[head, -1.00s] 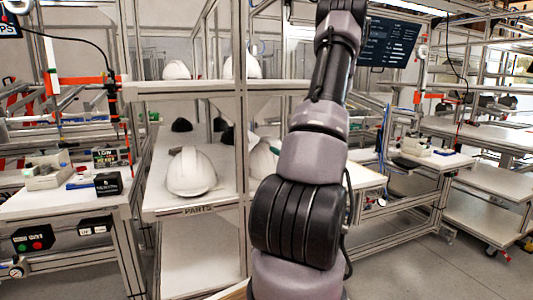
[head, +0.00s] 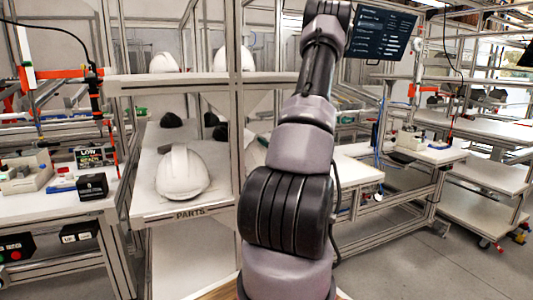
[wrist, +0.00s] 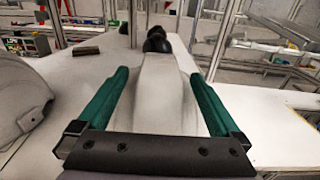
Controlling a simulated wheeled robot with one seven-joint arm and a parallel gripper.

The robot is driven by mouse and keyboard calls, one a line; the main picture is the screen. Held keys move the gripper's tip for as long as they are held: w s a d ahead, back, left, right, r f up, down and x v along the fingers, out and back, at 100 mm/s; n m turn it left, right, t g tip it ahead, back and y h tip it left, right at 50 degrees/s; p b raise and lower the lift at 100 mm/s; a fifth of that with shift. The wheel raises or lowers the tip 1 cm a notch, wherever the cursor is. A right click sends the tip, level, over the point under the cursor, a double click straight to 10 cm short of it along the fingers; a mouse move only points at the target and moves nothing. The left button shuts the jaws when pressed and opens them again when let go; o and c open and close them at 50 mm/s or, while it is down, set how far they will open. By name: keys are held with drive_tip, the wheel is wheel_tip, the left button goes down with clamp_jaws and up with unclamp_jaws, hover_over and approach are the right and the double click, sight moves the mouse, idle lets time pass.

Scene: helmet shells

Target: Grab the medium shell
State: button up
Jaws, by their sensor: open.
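In the wrist view my gripper (wrist: 160,76) has two green fingers spread apart. A white shell (wrist: 163,95) lies between and beyond them; I cannot tell whether either finger touches it. In the head view this shell (head: 254,150) is mostly hidden by my arm and a shelf post. A larger-looking white shell (head: 183,172) sits to its left on the same shelf and also shows at the left edge of the wrist view (wrist: 22,105). Which one is the medium shell is not marked. My gripper is not visible in the head view.
The shelf (head: 150,207) is labelled "PARTS". Several small black items, one dark piece (head: 171,120) among them, lie at its back. An upper shelf (head: 170,85) with white shells hangs above. A metal post (head: 237,130) stands at the front. Benches flank both sides.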

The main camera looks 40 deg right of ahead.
sight(268, 135)
drive_tip(key=x, duration=0.3)
drive_tip(key=shift+w, duration=0.25)
drive_tip(key=shift+c, duration=0.3)
clamp_jaws()
